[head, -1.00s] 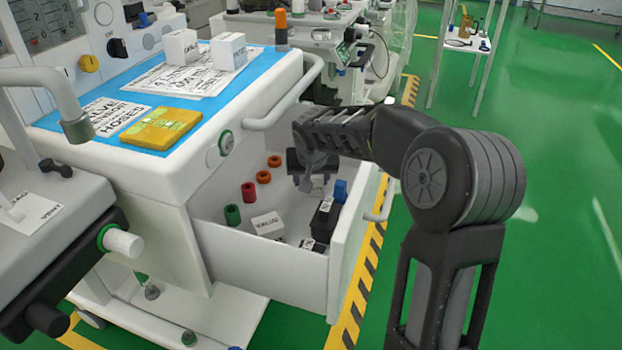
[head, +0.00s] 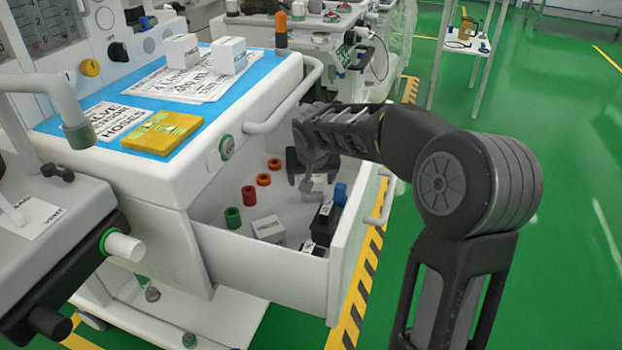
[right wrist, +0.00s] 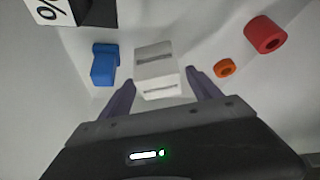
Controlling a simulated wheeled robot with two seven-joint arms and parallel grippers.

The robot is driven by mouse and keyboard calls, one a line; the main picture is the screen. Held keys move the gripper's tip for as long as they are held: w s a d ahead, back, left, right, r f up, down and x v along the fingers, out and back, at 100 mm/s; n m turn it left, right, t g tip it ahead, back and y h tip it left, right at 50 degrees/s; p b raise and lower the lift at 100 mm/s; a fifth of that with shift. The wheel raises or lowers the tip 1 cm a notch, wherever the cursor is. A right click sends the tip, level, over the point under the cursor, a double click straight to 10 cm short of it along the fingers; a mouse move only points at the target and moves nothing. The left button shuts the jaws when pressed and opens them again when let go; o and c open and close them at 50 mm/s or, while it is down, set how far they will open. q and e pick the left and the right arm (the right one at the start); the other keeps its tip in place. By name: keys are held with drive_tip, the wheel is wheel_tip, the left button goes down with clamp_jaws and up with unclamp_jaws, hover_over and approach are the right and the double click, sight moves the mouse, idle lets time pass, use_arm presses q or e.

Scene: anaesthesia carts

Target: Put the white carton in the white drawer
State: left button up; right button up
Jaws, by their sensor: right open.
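The white drawer (head: 262,271) stands pulled open from the cart. A white carton (head: 312,186) is low inside it, beneath my right gripper (head: 313,180). In the right wrist view this carton (right wrist: 157,66) lies just ahead of and partly between the two spread fingertips of my right gripper (right wrist: 160,80), with gaps at both sides. My right gripper is open. Another white carton (head: 268,229) sits in the drawer's near part. Two more white cartons (head: 182,50) (head: 229,55) stand on the cart top. My left gripper is not in view.
The drawer also holds a blue item (head: 340,193), a dark box (head: 325,219), a green ring (head: 233,217), a red cylinder (head: 249,195) and orange rings (head: 264,179). The cart's handle rail (head: 285,112) runs above the drawer. A yellow pack (head: 162,132) lies on top.

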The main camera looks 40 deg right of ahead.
drive_tip(key=p+v, duration=0.2)
drive_tip(key=v, duration=0.7)
drive_tip(key=shift+s+r, duration=0.15)
drive_tip(key=shift+r, duration=0.15)
